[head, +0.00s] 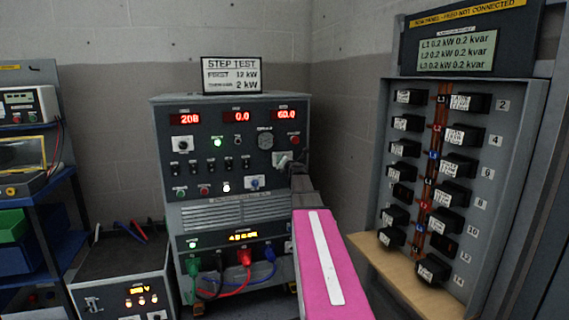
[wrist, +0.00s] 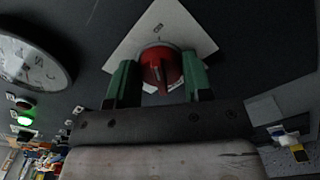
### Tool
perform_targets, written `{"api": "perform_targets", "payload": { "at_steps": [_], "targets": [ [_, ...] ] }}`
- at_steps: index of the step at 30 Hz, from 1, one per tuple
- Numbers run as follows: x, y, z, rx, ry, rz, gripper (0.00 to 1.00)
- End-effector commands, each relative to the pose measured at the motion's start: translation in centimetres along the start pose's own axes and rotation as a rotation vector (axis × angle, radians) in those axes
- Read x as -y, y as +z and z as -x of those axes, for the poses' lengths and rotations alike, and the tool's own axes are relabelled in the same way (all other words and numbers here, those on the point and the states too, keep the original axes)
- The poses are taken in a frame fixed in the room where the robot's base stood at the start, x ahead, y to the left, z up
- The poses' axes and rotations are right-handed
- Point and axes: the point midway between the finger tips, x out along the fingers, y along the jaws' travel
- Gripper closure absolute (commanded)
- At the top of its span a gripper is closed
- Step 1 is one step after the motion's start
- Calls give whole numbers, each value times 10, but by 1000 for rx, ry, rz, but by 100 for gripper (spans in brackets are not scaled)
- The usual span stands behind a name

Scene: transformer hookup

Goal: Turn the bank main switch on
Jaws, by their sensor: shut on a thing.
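A red rotary knob (wrist: 161,58) on a white square plate (wrist: 187,22) is on the grey load bank front (head: 235,130). The plate's label is too small to read. My gripper (wrist: 160,76) has its two green fingers on either side of the knob and is shut on it. In the head view the white plate (head: 281,158) shows at the right of the load bank, below the round gauge (head: 265,138). My gripper (head: 298,168) partly hides it there. The knob's pointing direction is unclear.
Toggle switches (head: 214,165) and a lit green lamp (head: 217,142) are left of the knob. Red displays (head: 235,117) read 208, 0.0 and 60.0. A breaker panel (head: 384,150) and a wooden ledge (head: 400,278) stand at right. Coloured cables (head: 262,276) hang below.

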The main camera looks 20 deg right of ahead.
Motion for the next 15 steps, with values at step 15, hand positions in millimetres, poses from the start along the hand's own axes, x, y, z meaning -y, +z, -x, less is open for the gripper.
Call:
{"api": "perform_targets", "payload": {
  "at_steps": [15],
  "targets": [
    [1, 0, 0, 0, -1, -156, 78]
  ]
}}
